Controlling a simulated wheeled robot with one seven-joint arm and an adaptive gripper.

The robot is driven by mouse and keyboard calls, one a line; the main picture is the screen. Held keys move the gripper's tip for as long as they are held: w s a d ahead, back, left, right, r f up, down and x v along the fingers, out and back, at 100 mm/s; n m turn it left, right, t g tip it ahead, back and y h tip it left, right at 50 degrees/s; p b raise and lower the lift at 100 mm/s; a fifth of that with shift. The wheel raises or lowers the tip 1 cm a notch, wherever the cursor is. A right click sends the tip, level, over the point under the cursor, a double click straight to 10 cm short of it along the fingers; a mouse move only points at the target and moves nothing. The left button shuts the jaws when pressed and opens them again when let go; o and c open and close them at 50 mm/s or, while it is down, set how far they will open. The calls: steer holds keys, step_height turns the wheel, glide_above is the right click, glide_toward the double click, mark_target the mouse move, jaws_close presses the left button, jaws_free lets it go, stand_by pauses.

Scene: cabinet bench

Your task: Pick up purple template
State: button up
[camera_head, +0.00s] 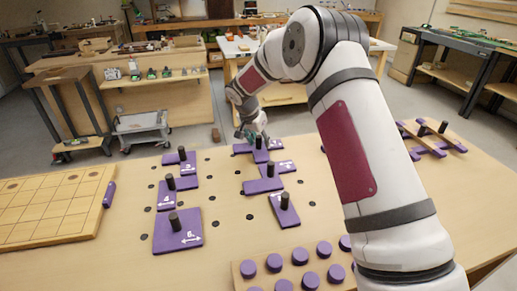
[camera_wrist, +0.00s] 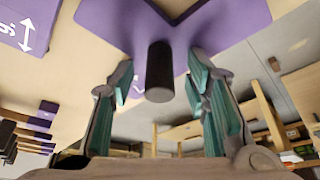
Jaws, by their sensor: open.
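A purple template (camera_head: 241,149) with a dark upright peg handle lies at the far middle of the bench, under my gripper (camera_head: 252,136). In the wrist view the purple template (camera_wrist: 215,22) fills the top, and its dark handle (camera_wrist: 160,72) stands between the teal fingers of my gripper (camera_wrist: 160,78). The fingers are open, with a gap on each side of the handle. Other purple templates with dark pegs lie nearby: a large square one (camera_head: 178,238), one at front middle (camera_head: 284,215), and one close in front of the gripper (camera_head: 262,186).
A wooden grid board (camera_head: 50,210) lies at the left of the wooden bench (camera_head: 120,270). A board with several purple discs (camera_head: 311,281) is at the front. Purple pieces and wooden bars (camera_head: 432,135) lie at the right. Dark holes dot the clear bench between templates.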

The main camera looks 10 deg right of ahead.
jaws_close()
steer(key=shift+r, duration=0.15)
